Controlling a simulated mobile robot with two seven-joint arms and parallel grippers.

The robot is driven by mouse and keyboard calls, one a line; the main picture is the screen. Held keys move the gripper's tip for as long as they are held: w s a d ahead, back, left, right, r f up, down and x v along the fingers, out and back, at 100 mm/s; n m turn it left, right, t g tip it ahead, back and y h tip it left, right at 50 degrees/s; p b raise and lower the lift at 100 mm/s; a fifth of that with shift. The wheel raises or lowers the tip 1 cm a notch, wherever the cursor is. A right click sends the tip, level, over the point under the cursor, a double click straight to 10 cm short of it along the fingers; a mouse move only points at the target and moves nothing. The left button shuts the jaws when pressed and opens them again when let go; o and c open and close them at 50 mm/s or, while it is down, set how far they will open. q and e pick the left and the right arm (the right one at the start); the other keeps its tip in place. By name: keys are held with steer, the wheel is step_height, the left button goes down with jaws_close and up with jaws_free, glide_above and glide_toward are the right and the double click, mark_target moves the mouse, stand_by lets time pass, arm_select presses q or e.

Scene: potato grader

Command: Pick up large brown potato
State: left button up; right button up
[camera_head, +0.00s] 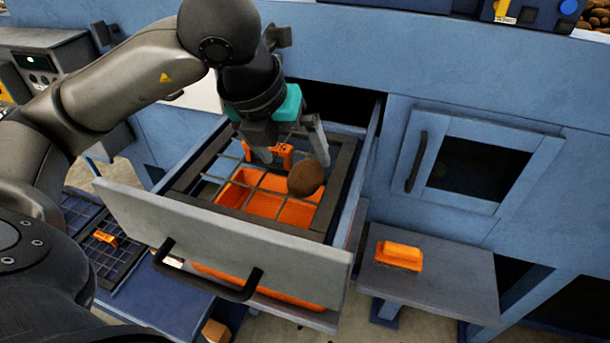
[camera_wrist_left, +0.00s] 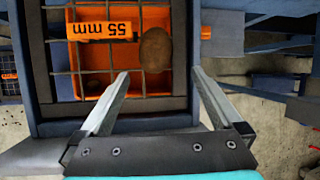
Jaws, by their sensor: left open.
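The large brown potato (camera_head: 306,178) rests on the grid at the right side of the open drawer (camera_head: 225,232). It also shows in the left wrist view (camera_wrist_left: 156,50), beside an orange tag marked "55 mm" (camera_wrist_left: 98,30). My left gripper (camera_head: 292,150) is open and empty above the drawer, with its fingers close to the potato on its far side in the head view. In the left wrist view the potato lies beyond the fingertips, between their lines. My right gripper is not in view.
An orange bin shows below the grid (camera_head: 262,203). A grey side table (camera_head: 432,284) with an orange block (camera_head: 398,255) stands to the right. A blue cabinet with a handled door (camera_head: 480,165) rises behind it. Another dark grid (camera_head: 95,250) lies at lower left.

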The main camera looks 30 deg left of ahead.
mark_target(302, 169)
arm_select(q)
steer(key=x, duration=0.2)
steer(key=shift+w+a+f, duration=0.1)
steer(key=shift+w+f, duration=0.1)
steer(key=shift+f, duration=0.15)
steer(key=shift+w+f, duration=0.2)
steer(key=shift+f, duration=0.2)
steer(key=x, duration=0.1)
steer(key=p+x, duration=0.1)
steer(key=x, duration=0.2)
steer(key=shift+w+a, duration=0.35)
steer(key=shift+a, duration=0.05)
steer(key=shift+w+f, duration=0.15)
steer(key=shift+f, duration=0.2)
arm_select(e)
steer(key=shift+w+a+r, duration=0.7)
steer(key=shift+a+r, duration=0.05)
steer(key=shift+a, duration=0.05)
arm_select(q)
steer(key=shift+c, duration=0.2)
steer(key=c, duration=0.3)
steer(key=shift+r, duration=0.15)
jaws_close()
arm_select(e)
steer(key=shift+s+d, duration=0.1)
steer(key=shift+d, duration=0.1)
